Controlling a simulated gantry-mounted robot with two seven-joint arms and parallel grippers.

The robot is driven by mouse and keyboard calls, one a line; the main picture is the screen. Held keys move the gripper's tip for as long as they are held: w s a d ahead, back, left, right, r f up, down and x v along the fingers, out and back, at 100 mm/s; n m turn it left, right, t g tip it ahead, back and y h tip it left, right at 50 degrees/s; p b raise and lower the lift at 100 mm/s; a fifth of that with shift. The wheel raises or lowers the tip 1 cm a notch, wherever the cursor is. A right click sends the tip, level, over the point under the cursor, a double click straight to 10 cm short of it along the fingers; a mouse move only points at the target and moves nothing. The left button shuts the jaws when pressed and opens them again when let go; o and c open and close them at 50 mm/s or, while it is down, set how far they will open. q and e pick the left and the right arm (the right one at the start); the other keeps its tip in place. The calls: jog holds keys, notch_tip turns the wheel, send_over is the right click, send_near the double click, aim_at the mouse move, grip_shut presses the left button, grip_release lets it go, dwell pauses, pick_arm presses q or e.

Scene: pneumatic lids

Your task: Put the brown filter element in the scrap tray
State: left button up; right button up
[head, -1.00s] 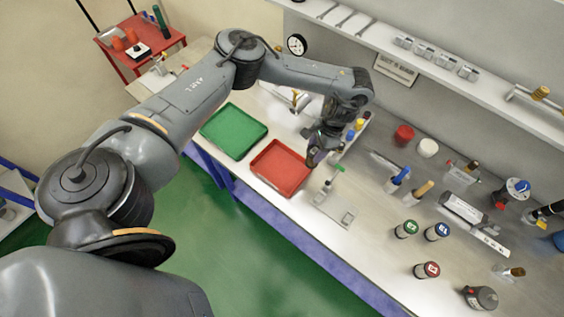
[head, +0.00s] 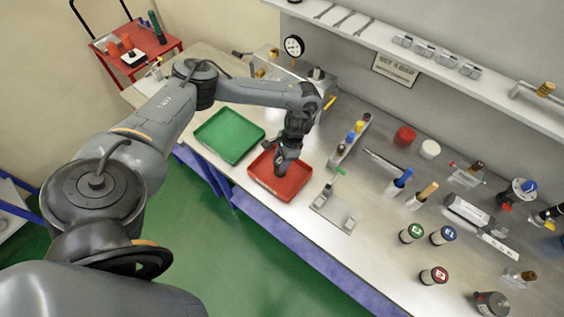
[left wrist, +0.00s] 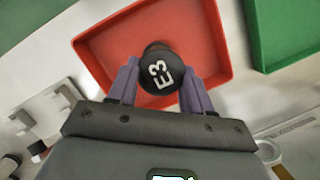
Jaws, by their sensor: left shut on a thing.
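My left gripper (head: 281,168) is over the red tray (head: 262,184), pointing down. In the left wrist view its two fingers (left wrist: 160,88) are shut on the filter element (left wrist: 160,72), which has a black round end marked E3 and a little brown showing behind it. I cannot tell if the element touches the tray floor. In the head view the gripper hides the element. My right gripper is not in view.
A green tray (head: 205,139) lies left of the red one. A small metal fixture (head: 338,212) and a rack with coloured tops (head: 350,138) stand to the right. Several capped canisters (head: 411,234) are farther right. The wall shelf (head: 480,78) runs along the back.

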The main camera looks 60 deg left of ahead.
pick_arm(q)
jog(key=shift+f, duration=0.7)
jog(key=o, duration=1.4)
jog(key=shift+f, duration=0.1)
jog(key=p+v, duration=0.5)
jog(key=v, duration=0.7)
